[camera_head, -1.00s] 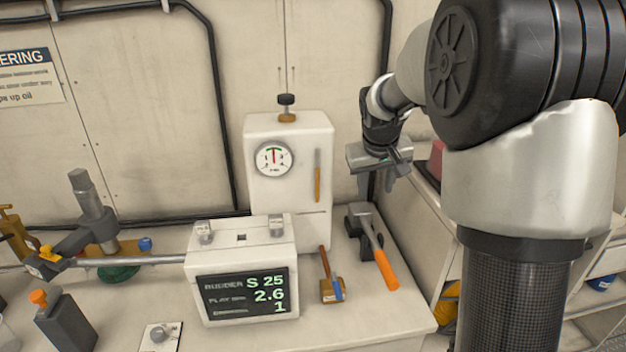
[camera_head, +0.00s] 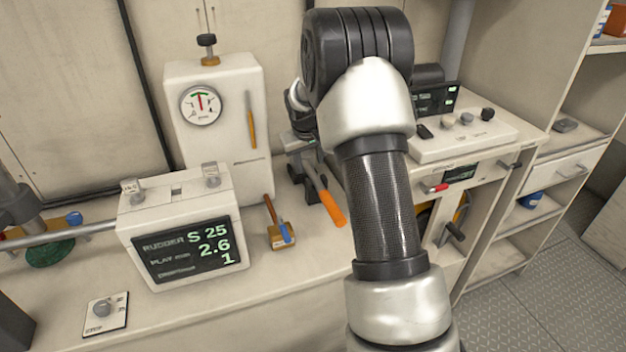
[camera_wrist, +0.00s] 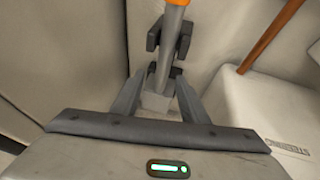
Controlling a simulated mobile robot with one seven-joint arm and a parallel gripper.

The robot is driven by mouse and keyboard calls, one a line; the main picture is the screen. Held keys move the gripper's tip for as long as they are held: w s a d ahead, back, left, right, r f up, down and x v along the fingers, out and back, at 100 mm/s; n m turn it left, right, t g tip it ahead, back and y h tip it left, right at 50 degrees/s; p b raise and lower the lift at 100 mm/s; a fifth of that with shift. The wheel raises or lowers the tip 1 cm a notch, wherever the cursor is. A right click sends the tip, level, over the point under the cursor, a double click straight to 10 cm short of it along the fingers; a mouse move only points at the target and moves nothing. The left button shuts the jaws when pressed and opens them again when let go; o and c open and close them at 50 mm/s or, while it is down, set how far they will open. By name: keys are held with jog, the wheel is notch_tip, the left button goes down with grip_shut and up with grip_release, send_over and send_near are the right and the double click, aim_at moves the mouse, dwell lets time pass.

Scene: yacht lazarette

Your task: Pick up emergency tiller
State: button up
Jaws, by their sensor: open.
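The emergency tiller appears to be the grey-shafted tool with an orange handle (camera_head: 330,205). My gripper is open, with a gap visible on each side of the shaft. In the head view the gripper (camera_head: 300,142) is above the tool's upper end, partly hidden by my arm.
The white gauge box (camera_head: 215,130) stands close left of the tiller. A control panel (camera_head: 465,135) is to the right. The counter front is mostly clear.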

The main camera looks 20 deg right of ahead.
aim_at(309, 167)
jog(key=b+x, duration=0.1)
jog(key=x, duration=0.4)
jog(key=shift+a+f, duration=0.15)
jog(key=shift+f, duration=0.1)
jog(key=shift+r, duration=0.1)
grip_shut()
jog(key=shift+r, duration=0.15)
